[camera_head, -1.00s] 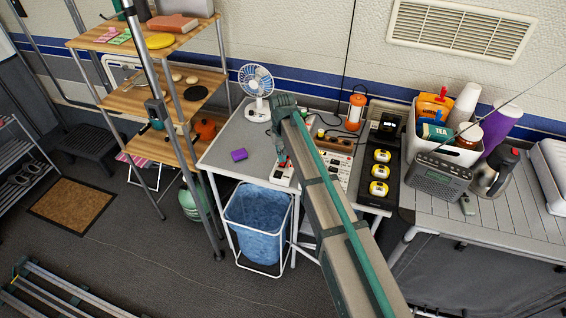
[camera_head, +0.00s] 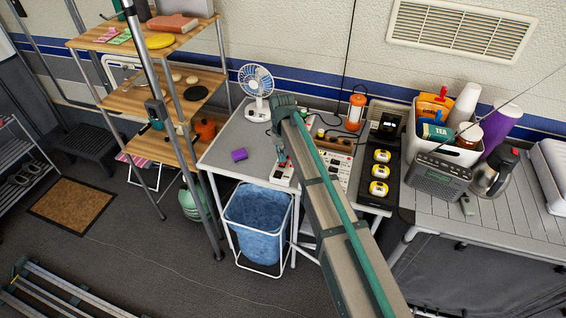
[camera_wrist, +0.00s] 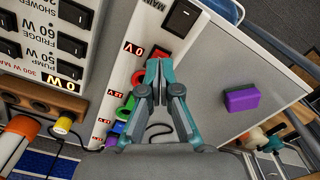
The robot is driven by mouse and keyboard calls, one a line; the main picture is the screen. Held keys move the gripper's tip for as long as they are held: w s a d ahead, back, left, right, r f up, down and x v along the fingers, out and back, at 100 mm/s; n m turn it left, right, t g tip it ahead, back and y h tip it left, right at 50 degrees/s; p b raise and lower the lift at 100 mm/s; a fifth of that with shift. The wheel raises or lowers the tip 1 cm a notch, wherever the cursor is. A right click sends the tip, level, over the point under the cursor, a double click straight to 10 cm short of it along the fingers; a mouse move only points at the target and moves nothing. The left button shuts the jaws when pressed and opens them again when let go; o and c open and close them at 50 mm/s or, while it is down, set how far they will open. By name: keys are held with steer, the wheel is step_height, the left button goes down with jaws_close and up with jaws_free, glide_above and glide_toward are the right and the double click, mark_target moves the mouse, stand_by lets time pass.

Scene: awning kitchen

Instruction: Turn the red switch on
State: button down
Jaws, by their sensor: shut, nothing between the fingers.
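In the wrist view my gripper (camera_wrist: 158,62) is shut and empty, its teal fingertips together at the white control panel (camera_wrist: 120,40). A dark red switch (camera_wrist: 160,49) shows just past the fingertips and is partly hidden by them; I cannot tell whether they touch it or which way it is set. A red display reading 0 V (camera_wrist: 133,48) glows beside it. In the head view my gripper (camera_head: 282,160) is over the panel on the grey table, largely hidden by my arm.
A black MAIN switch (camera_wrist: 182,18) is near the fingertips. Red, green and blue rings (camera_wrist: 120,127) line the panel, with black labelled switches (camera_wrist: 70,44) to the left. A purple block (camera_wrist: 241,100) lies right. A fan (camera_head: 257,85) and orange lantern (camera_head: 356,110) stand behind.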

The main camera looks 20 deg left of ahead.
mark_target(283, 164)
steer(key=shift+f+b, duration=0.45)
steer(key=shift+f, duration=0.75)
stand_by(0.6)
steer(key=shift+r, duration=0.15)
steer(key=shift+r+p, duration=1.9)
steer(key=shift+r, duration=1.55)
steer(key=shift+d, duration=0.1)
